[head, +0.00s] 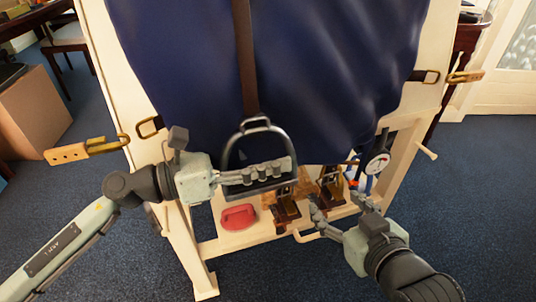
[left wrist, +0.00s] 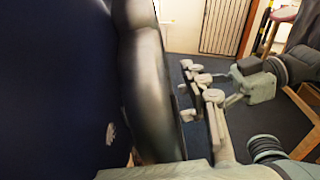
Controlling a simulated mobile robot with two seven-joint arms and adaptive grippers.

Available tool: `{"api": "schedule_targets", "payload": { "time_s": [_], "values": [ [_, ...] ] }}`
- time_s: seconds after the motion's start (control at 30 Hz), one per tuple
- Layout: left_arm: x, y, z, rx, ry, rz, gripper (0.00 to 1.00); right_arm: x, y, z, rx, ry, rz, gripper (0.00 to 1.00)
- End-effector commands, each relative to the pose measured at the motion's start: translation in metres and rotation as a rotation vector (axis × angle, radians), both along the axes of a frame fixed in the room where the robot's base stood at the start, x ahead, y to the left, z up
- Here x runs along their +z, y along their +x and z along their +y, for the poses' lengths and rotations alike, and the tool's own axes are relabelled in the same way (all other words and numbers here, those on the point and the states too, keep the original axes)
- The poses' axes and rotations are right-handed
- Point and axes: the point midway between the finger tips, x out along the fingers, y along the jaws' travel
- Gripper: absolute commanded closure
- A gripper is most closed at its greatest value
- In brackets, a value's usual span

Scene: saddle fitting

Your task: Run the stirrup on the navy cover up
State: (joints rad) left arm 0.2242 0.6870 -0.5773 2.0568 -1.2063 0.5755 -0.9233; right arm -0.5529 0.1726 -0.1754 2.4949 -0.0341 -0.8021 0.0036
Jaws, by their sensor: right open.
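The navy cover (head: 300,60) hangs over a cream wooden stand, and a brown strap (head: 244,55) runs down its front. The black stirrup (head: 231,145) hangs upright at the strap's lower end, low on the cover. My left gripper (head: 262,173) is shut on the stirrup's bottom bar, its fingers lying along it; the far finger is hidden. In the left wrist view the stirrup (left wrist: 150,80) fills the middle, very close, with a finger at its right edge. My right gripper (head: 330,222) is open and empty, low in front of the stand, right of the stirrup.
Leather-and-brass straps (head: 85,150) stick out at both sides of the stand. A cardboard box stands at left. Blue carpet is clear at right.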

Motion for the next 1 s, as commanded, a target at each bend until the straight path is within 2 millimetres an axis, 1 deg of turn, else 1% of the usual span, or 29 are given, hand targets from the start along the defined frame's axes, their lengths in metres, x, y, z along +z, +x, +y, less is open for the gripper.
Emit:
{"api": "schedule_targets", "payload": {
  "time_s": [0.23,0.37,0.47,0.7,0.8,0.9,1.0],
  "values": [
    [-0.001,0.0,0.001,0.001,0.001,0.001,0.53,0.001,0.0,0.001,0.001,0.002,-0.002,0.34],
    [-0.002,-0.002,0.008,0.002,0.003,0.003,0.53,0.001,0.0,0.0,0.001,0.002,-0.003,0.34],
    [-0.003,-0.006,0.023,0.003,0.004,0.005,0.53,0.001,0.0,0.0,0.001,0.002,-0.003,0.34],
    [-0.003,-0.021,0.073,0.003,0.004,0.005,0.53,0.001,0.0,0.0,0.001,0.002,-0.002,0.34],
    [-0.002,-0.026,0.09,0.001,0.002,0.005,0.53,0.001,0.0,0.0,0.001,0.002,-0.002,0.34],
    [-0.002,-0.03,0.104,0.002,0.002,0.004,0.53,0.001,0.0,0.0,0.001,0.002,-0.002,0.34],
    [-0.001,-0.032,0.112,0.001,0.002,0.002,0.53,0.001,0.0,0.0,0.001,0.002,-0.002,0.34]
  ]
}}
